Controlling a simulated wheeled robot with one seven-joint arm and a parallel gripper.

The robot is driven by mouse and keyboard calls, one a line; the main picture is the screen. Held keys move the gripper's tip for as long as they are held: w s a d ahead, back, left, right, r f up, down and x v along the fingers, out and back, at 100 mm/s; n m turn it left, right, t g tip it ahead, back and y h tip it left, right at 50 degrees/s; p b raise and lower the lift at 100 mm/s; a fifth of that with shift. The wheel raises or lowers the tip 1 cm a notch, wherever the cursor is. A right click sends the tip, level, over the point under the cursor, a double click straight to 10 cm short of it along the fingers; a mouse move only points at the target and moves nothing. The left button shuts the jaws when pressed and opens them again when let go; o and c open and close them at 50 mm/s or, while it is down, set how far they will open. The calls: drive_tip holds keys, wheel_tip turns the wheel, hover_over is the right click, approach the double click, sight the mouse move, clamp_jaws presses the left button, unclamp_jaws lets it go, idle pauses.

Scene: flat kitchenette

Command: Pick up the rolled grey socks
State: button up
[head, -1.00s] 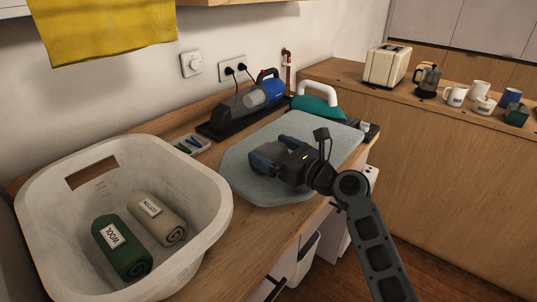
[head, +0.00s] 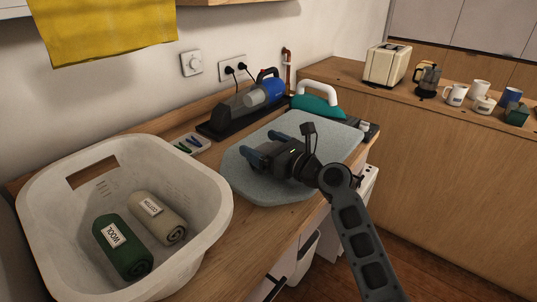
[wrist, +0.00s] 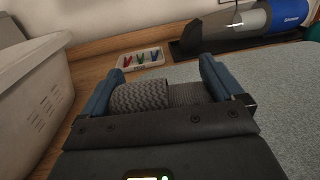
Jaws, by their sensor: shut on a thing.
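The rolled grey socks (wrist: 165,95) show in the wrist view as a ribbed grey roll between the two blue fingers of my gripper (wrist: 158,92). The fingers are shut on the roll, one at each side. In the head view my gripper (head: 258,160) is over the left part of the grey ironing pad (head: 310,140). The socks are mostly hidden there by the gripper. I cannot tell whether they touch the pad.
A white basket (head: 205,225) at the left holds a green roll (head: 122,248) and a beige roll (head: 157,217). A small tray of pegs (head: 188,144), a handheld vacuum (head: 245,103) and a teal iron (head: 316,104) stand along the back. Bare counter lies between basket and pad.

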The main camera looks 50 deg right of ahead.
drive_tip(key=shift+r, duration=0.1)
drive_tip(key=shift+r, duration=0.55)
wheel_tip(320, 180, up, 3)
drive_tip(key=shift+p, duration=0.5)
drive_tip(key=s+d+r, duration=0.5)
drive_tip(key=s+r, duration=0.1)
drive_tip(key=s, duration=0.4)
drive_tip(key=shift+d+r, duration=0.35)
drive_tip(key=shift+d, duration=0.05)
drive_tip(key=shift+s, duration=0.1)
